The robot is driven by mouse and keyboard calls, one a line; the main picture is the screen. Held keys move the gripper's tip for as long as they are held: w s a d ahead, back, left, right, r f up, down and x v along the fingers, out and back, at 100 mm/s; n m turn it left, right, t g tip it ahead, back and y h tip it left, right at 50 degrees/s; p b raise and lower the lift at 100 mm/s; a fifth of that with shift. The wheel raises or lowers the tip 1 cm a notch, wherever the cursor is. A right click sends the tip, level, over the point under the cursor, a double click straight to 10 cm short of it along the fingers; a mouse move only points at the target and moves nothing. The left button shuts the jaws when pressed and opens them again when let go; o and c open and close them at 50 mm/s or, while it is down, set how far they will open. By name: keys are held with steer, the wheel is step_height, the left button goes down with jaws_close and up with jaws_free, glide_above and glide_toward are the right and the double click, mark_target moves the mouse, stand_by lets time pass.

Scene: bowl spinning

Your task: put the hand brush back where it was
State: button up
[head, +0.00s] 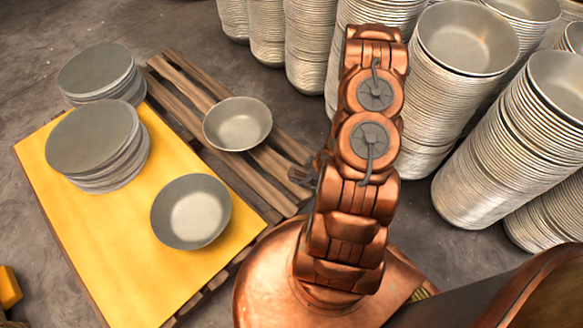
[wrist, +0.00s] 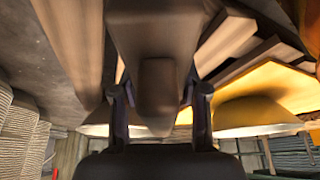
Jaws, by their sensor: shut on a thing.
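A brown-grey piece, which I take to be the hand brush (wrist: 155,35), fills the upper middle of the wrist view. A rounded part of it comes down between the dark fingers of my gripper (wrist: 159,92). My gripper is shut on it. In the head view my gripper (head: 302,177) shows only as a small dark part left of my copper arm, over the end of the wooden slats. I cannot make out the brush in the head view; my arm hides that area.
A pallet (head: 178,88) holds a metal bowl (head: 238,124). A yellow board (head: 95,235) at left bears another bowl (head: 191,212) and a bowl stack (head: 95,140). A second stack (head: 100,72) stands behind. Tall bowl stacks (head: 400,130) crowd the right and back.

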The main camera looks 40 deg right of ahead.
mark_target(291, 167)
steer(key=w, duration=0.6)
steer(key=w+f+b, duration=0.1)
steer(key=w, duration=0.2)
steer(key=shift+d, duration=0.1)
steer(key=shift+f+b, duration=0.9)
steer(key=shift+f, duration=0.9)
steer(key=shift+w+r, duration=0.1)
steer(key=o, duration=1.1)
